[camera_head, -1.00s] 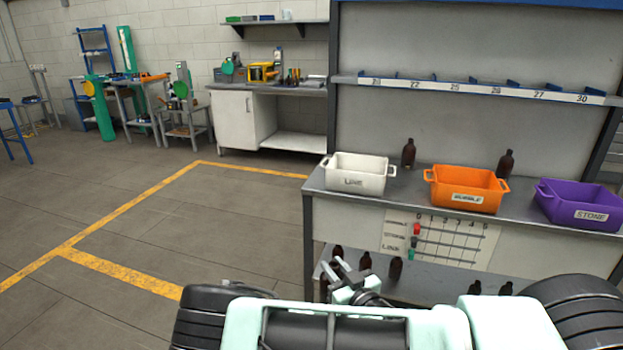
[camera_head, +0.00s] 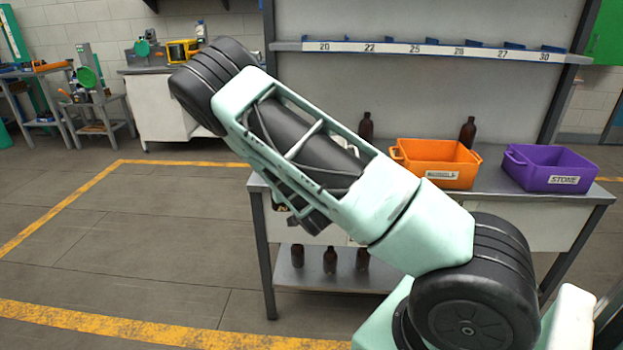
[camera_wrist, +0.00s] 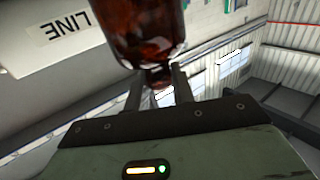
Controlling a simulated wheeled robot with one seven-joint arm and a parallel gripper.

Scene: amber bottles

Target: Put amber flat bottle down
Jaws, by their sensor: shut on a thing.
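My gripper (camera_wrist: 157,82) is shut on the neck of an amber bottle (camera_wrist: 158,32) in the wrist view. The glass is dark red-brown, and the picture's top edge cuts off its body. Whether this bottle is flat cannot be told. The white bin marked LINE (camera_wrist: 40,45) shows upside down at the upper left, close to the bottle. In the head view my raised arm hides the gripper and held bottle. Two other dark bottles stand on the tabletop, one left (camera_head: 366,128) and one right (camera_head: 467,132) behind the orange bin.
The workbench (camera_head: 590,192) carries an orange bin (camera_head: 436,158) and a purple bin (camera_head: 545,165). My arm covers most of the white bin and bench left part. Several dark bottles (camera_head: 330,260) stand on the lower shelf (camera_head: 310,280). A numbered rail (camera_head: 430,49) runs above. The floor at left is clear.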

